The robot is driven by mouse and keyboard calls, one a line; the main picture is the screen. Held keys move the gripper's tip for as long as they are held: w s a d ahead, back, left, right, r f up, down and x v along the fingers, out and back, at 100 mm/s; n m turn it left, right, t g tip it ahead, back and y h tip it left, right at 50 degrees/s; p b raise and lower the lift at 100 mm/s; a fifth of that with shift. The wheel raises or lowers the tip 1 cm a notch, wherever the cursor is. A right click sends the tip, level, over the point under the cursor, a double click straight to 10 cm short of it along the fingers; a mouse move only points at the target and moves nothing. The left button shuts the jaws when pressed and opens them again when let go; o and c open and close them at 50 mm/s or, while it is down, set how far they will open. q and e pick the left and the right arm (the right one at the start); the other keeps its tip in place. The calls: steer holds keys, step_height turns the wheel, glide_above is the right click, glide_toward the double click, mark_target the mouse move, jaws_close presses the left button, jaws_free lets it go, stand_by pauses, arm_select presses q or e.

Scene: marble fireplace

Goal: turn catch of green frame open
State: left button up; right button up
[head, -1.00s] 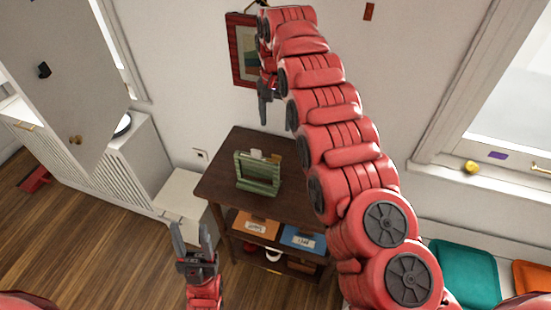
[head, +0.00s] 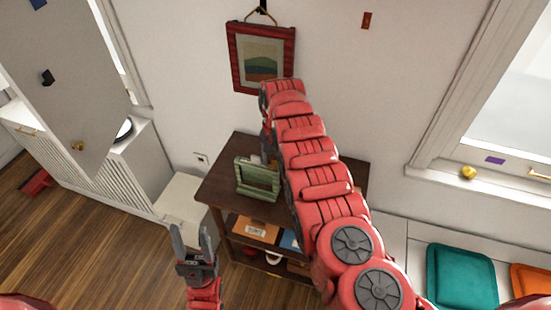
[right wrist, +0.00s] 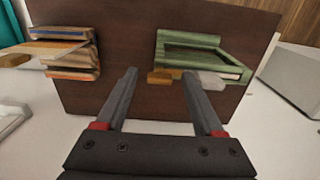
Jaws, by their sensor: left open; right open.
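The green frame (head: 242,180) stands on the dark wooden table (head: 218,178). It also shows in the right wrist view (right wrist: 190,39), with a small tan piece (right wrist: 160,76) and a pale grey piece (right wrist: 207,80) at its near edge. I cannot tell for certain which piece is the catch. My right gripper (right wrist: 160,80) is open and empty, its fingertips pointing towards these pieces; the exact gap is unclear. In the head view my right arm hides that gripper. My left gripper (head: 190,232) is open and empty, low and in front of the table.
Striped wooden items (right wrist: 68,62) are on the table's other side in the right wrist view. Below the tabletop are an orange item (head: 255,229) and a blue item (head: 290,241). A red-framed picture (head: 234,60) hangs on the wall above. A white box (head: 182,204) stands left.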

steer(key=shift+c, duration=0.2)
jaws_close()
